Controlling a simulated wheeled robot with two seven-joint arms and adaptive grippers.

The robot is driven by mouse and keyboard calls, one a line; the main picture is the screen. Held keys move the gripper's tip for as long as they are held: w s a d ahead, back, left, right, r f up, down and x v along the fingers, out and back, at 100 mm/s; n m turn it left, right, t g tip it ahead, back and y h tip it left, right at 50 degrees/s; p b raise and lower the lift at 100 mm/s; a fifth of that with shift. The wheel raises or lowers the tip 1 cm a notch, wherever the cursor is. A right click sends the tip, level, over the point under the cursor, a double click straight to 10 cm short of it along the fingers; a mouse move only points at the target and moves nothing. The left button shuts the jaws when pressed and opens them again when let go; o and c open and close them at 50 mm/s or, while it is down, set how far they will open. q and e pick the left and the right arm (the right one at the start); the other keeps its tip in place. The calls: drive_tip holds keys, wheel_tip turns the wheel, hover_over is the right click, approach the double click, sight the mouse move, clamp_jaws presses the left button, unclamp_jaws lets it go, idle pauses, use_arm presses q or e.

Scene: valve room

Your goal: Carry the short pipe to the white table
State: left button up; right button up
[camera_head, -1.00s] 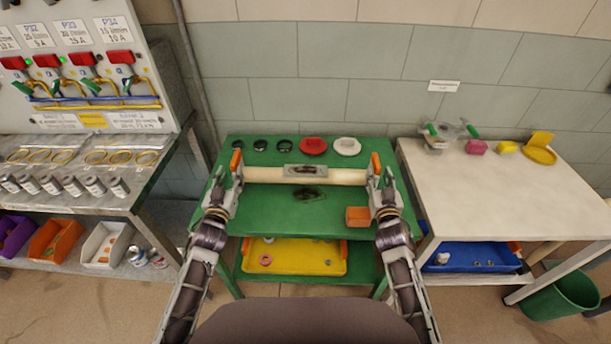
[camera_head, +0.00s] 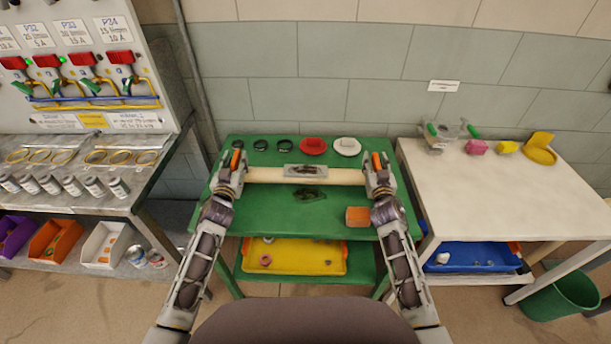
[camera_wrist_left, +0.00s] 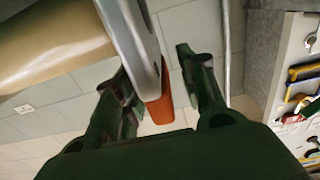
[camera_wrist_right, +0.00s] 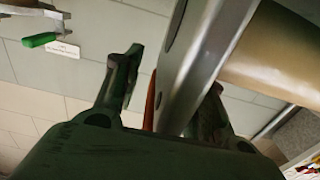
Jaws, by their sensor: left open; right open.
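The short pipe (camera_head: 340,177) is tan, with a grey patch at its middle, and lies left to right over the green table (camera_head: 270,212). My left gripper (camera_head: 234,166) is at its left end and my right gripper (camera_head: 379,168) at its right end. Both are open. In the left wrist view a metal end flange (camera_wrist_left: 137,40) of the pipe (camera_wrist_left: 55,45) stands between the spread fingers; the right wrist view shows the same with the other flange (camera_wrist_right: 205,65). Whether the fingers touch the flanges is unclear. The white table (camera_head: 500,200) stands to the right.
Yellow and pink items and a metal fitting (camera_head: 440,138) line the white table's back edge; its front is clear. Black rings, a red disc (camera_head: 313,146) and a white disc (camera_head: 347,146) sit behind the pipe. An orange box (camera_head: 358,216) is near the right gripper.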

use_arm(q)
drive_tip(key=shift+w, duration=0.15)
use_arm(e)
drive_tip(key=shift+w, duration=0.2)
use_arm(q)
clamp_jaws()
use_arm(e)
clamp_jaws()
use_arm(q)
drive_tip(key=shift+r, duration=0.1)
use_arm(e)
drive_tip(key=shift+r, duration=0.15)
